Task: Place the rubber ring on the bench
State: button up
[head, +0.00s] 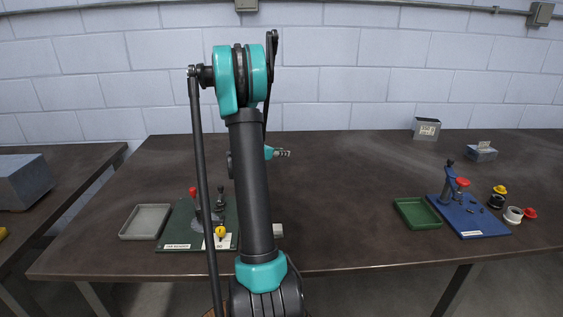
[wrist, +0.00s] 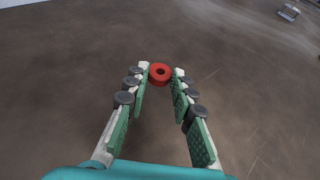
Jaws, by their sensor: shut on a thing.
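The rubber ring (wrist: 160,81) is a small red ring with a dark centre hole. It sits between the fingertips of my gripper (wrist: 161,71), which is shut on it. The dark brown bench (head: 345,185) spans the head view, and its bare surface (wrist: 235,85) fills the wrist view behind the ring. I cannot tell how far the ring is above the bench. In the head view my own arm hides the ring and most of the gripper.
On the bench, a grey tray (head: 146,222) and a green board (head: 176,238) with levers stand left. A green tray (head: 417,213) and a blue board (head: 490,223) with a clamp stand right. A grey box (head: 426,128) is at the back. The middle right is clear.

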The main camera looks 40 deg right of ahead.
aim_at(281, 165)
jog(key=shift+f, duration=2)
jog(key=shift+f, duration=0.1)
jog(key=o, duration=0.7)
jog(key=shift+o, duration=0.2)
jog(key=v, duration=1.2)
